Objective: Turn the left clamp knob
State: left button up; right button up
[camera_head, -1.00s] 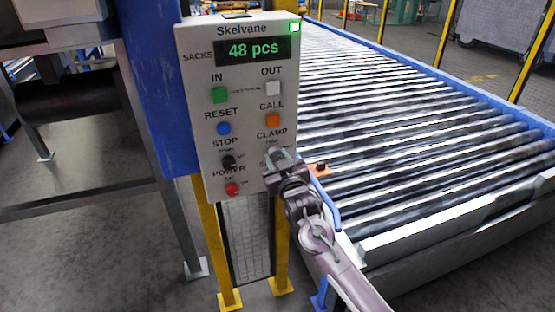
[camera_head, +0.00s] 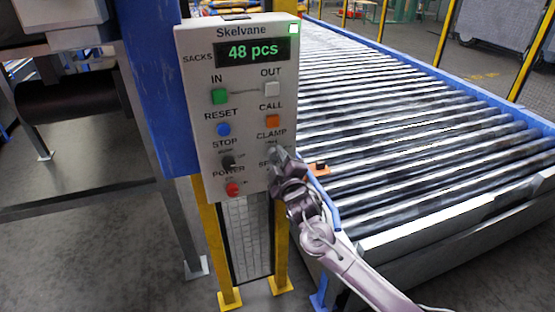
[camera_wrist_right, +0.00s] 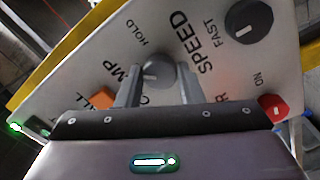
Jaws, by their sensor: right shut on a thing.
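The control panel (camera_head: 206,60) is pale grey and has a CLAMP label in its right column. My right gripper (camera_head: 274,153) is at the panel and shut on this knob, with one finger on each side (camera_wrist_right: 158,88). In the head view the gripper mostly hides the knob and the SPEED label below it. My left gripper is not in view.
A dark speed knob (camera_wrist_right: 248,20) and a red knob (camera_wrist_right: 273,107) sit near the gripper. The orange CALL button (camera_head: 272,121) is just above it. A roller conveyor (camera_head: 400,120) with a blue side rail runs to the right. The display (camera_head: 252,50) reads 48 pcs.

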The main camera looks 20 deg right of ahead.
jog(key=n, duration=0.3)
jog(key=shift+n, duration=0.4)
jog(key=shift+n+y, duration=0.3)
jog(key=shift+n, duration=1.7)
jog(key=o, duration=1)
jog(key=shift+s+f, duration=0.15)
jog(key=shift+s, duration=0.35)
jog(key=s+b, duration=0.2)
jog(key=s, duration=0.5)
jog(key=shift+d, duration=0.15)
jog(key=shift+w+f, duration=0.1)
